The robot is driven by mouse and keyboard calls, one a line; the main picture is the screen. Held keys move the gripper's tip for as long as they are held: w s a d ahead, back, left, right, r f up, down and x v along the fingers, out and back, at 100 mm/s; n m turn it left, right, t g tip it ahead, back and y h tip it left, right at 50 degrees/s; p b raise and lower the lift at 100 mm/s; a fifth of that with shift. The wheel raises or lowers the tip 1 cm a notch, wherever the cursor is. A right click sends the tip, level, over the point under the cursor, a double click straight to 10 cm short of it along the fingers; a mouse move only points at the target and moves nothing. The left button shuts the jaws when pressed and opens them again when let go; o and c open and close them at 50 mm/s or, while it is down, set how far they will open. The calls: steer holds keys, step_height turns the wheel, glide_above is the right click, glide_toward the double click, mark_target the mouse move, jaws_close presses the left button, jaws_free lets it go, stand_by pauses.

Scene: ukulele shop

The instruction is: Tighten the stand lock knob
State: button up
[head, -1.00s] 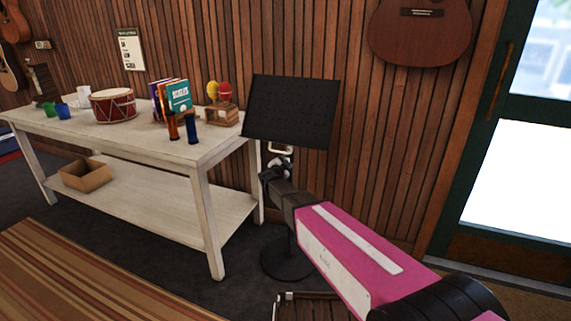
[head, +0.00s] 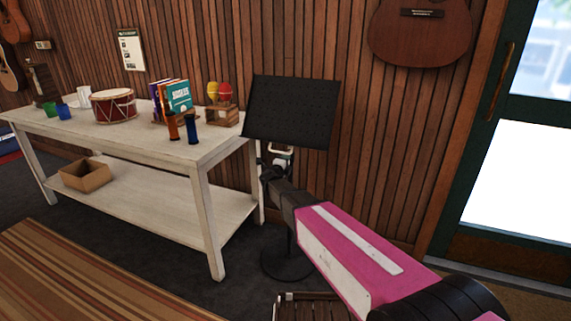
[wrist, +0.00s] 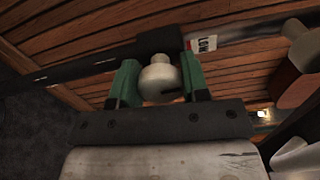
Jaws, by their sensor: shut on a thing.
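The black music stand has a perforated desk (head: 290,112) and a round base (head: 287,262) on the floor by the wall. In the wrist view, the pale rounded lock knob (wrist: 158,78) sits on a dark collar of the stand's pole (wrist: 85,66). My gripper (wrist: 158,85) has its two green fingers on either side of the knob, shut on it. In the head view my gripper (head: 275,175) is at the pole just below the desk, and the knob is hard to make out there. A label with red and white (wrist: 204,42) shows beside the collar.
A whitewashed table (head: 225,145) stands left of the stand, bearing a drum (head: 113,105), books (head: 178,97), maracas and shakers. A cardboard box (head: 85,175) is on its lower shelf. A slatted wooden seat (head: 308,306) is low in front.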

steer(key=shift+m, duration=0.3)
steer(key=o, duration=0.9)
steer(key=shift+s, duration=0.1)
steer(key=v, duration=1)
steer(key=shift+s, duration=0.35)
